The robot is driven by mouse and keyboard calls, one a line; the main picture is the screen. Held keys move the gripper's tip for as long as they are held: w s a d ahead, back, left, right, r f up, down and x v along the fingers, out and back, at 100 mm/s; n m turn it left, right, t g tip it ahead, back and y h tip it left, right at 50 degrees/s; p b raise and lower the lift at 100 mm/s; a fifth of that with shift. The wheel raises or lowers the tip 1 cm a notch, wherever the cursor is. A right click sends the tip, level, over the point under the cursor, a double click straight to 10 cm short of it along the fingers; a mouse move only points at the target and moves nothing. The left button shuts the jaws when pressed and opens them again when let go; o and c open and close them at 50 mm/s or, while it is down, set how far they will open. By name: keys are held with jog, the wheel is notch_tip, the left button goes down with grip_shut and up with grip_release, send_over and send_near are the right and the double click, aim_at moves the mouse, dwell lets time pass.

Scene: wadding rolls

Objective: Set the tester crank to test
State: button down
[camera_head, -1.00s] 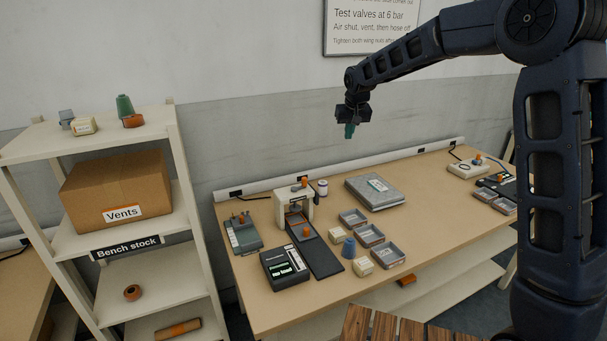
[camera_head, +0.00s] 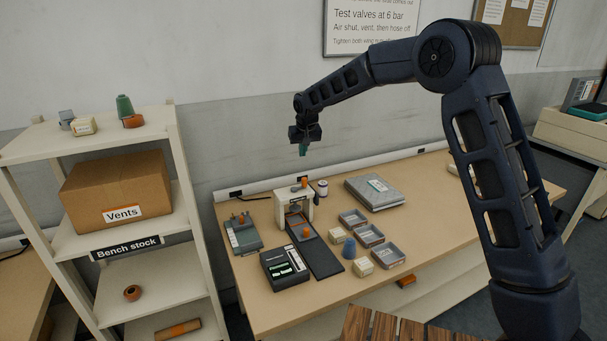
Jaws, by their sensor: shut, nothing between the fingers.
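The cream tester-like stand (camera_head: 282,207) is on the bench, left of centre, with a dark base (camera_head: 322,258) running forward from it. A small orange knob (camera_head: 304,183) shows at its top, and another orange part (camera_head: 306,232) lies lower on the base. I cannot tell which part is the crank, nor read its setting. A grey-green device (camera_head: 244,236) with an orange knob (camera_head: 242,219) lies to its left. My gripper (camera_head: 303,151) has green fingertips, points down and is shut and empty. It hangs in the air above the stand, touching nothing.
A black meter box (camera_head: 284,268) sits in front of the stand. A shelf unit (camera_head: 183,195) stands at the left.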

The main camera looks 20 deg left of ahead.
aim_at(298, 189)
jog(key=shift+f, duration=0.1)
jog(key=x, duration=0.3)
jog(key=s+x, duration=0.1)
jog(key=x, duration=0.2)
jog(key=d+x, duration=0.1)
jog(key=x, duration=0.2)
jog(key=shift+s+f, duration=0.15)
jog(key=shift+f, duration=0.15)
jog(key=shift+s+d, duration=0.6)
jog(key=shift+s, duration=0.2)
jog(key=shift+s+d+m, duration=0.15)
jog(key=shift+d+m, duration=0.1)
jog(key=shift+m, duration=0.45)
